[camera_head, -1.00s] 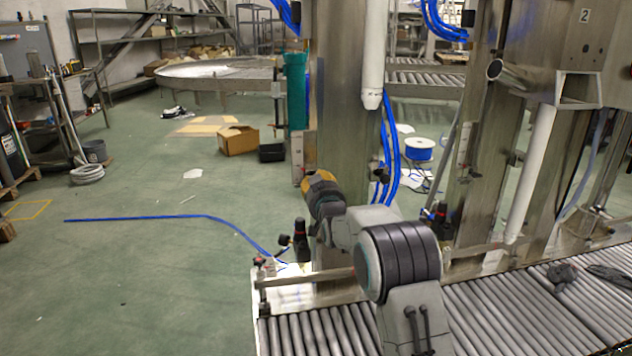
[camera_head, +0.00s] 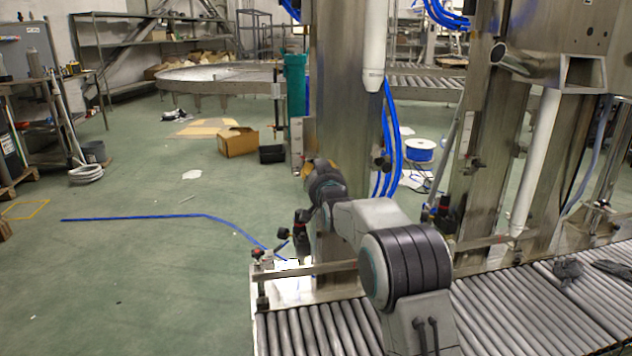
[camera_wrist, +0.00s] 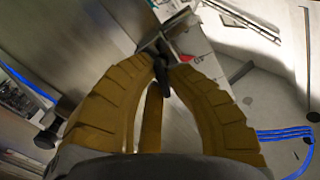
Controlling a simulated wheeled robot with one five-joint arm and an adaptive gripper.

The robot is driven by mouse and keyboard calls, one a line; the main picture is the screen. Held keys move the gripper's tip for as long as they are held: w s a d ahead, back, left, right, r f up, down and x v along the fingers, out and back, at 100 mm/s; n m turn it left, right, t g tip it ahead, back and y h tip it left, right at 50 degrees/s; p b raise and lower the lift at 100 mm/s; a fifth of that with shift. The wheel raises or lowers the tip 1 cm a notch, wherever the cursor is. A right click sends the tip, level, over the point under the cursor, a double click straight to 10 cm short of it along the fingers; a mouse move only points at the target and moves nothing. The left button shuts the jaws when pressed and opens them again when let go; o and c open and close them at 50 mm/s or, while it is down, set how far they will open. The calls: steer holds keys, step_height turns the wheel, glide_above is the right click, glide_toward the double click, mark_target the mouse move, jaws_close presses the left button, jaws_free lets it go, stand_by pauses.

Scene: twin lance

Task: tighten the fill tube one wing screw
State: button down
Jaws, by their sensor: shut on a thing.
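My gripper (camera_wrist: 163,66) has yellow ribbed fingers, and in the wrist view their tips are closed around a small dark wing screw (camera_wrist: 161,70). The screw sits beside a metal bracket (camera_wrist: 165,36); the fingers hide part of it. In the head view my gripper (camera_head: 318,168) is at the left edge of the left steel column (camera_head: 345,90), and the screw is hidden there. A white fill tube (camera_head: 374,45) hangs at that column's right side. I cannot tell the screw's turn angle.
A black knob (camera_wrist: 46,138) lies left of the fingers in the wrist view. Blue hoses (camera_head: 391,140) run down beside the left column. A roller conveyor (camera_head: 510,310) runs along the front. Another white tube (camera_head: 535,155) stands to the right. Open green floor (camera_head: 150,280) lies left.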

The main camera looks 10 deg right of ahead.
steer(key=shift+f+m+b, duration=0.25)
steer(key=shift+m+b, duration=0.65)
steer(key=shift+b, duration=0.05)
steer(key=m+b, duration=0.1)
steer(key=m, duration=0.2)
steer(key=shift+r+m, duration=0.15)
steer(key=shift+m, duration=0.25)
steer(key=m, duration=0.4)
steer(key=shift+a+m, duration=0.1)
steer(key=shift+m, duration=1.7)
steer(key=c, duration=1.3)
jaws_free()
steer(key=shift+o, duration=0.2)
steer(key=shift+f, duration=0.2)
